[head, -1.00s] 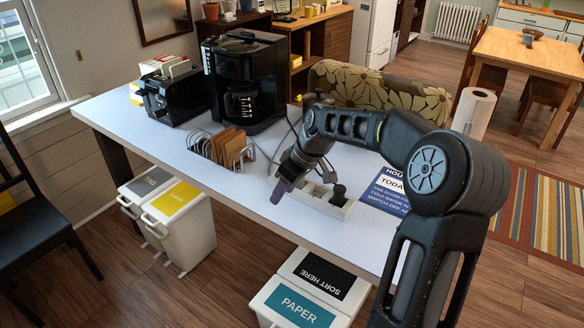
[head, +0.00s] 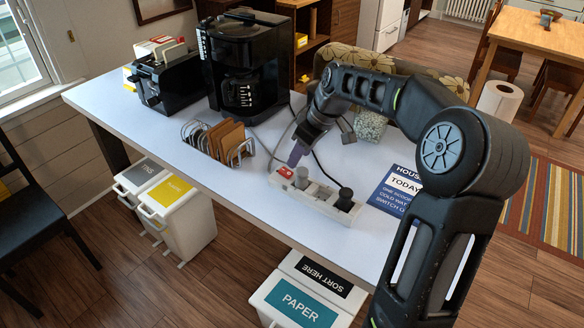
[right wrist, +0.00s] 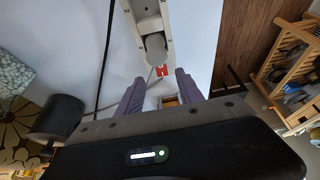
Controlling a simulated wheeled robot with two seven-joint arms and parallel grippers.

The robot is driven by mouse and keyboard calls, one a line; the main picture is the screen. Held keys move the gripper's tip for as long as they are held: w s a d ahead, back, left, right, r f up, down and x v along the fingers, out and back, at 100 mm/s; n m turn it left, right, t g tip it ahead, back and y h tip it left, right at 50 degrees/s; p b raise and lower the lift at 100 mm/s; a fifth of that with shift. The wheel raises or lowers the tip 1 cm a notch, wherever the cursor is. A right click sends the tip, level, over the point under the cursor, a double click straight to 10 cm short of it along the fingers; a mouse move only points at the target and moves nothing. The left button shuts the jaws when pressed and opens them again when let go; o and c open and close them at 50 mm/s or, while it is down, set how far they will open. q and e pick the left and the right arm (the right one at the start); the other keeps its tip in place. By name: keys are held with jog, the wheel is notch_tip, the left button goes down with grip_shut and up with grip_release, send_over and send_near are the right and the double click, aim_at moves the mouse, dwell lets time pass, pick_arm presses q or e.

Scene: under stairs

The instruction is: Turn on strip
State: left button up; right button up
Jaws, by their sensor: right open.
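A white power strip (head: 312,206) lies on the white table near its front edge. A red switch (head: 285,172) is at its left end, with a grey plug (head: 301,178) beside it and a black plug (head: 345,197) at the other end. My right gripper (head: 297,153) points down just behind and above the switch end, with a gap to the strip. In the right wrist view, its purple fingers (right wrist: 161,90) are apart with nothing between them. The red switch (right wrist: 162,70) shows just past the fingertips, by the grey plug (right wrist: 155,46). My left gripper is out of view.
A rack with brown slices (head: 220,138) stands left of the strip. A coffee maker (head: 245,70) and a toaster (head: 165,80) stand farther back. A blue notice (head: 397,190) lies to the right. Bins (head: 300,300) are below the table's front edge. Cables run behind the strip.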

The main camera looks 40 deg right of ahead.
aim_at(289, 173)
jog(key=p+x, duration=0.1)
jog(key=x, duration=0.6)
jog(key=shift+w+a+f, duration=0.1)
jog(key=shift+c, duration=0.5)
grip_shut()
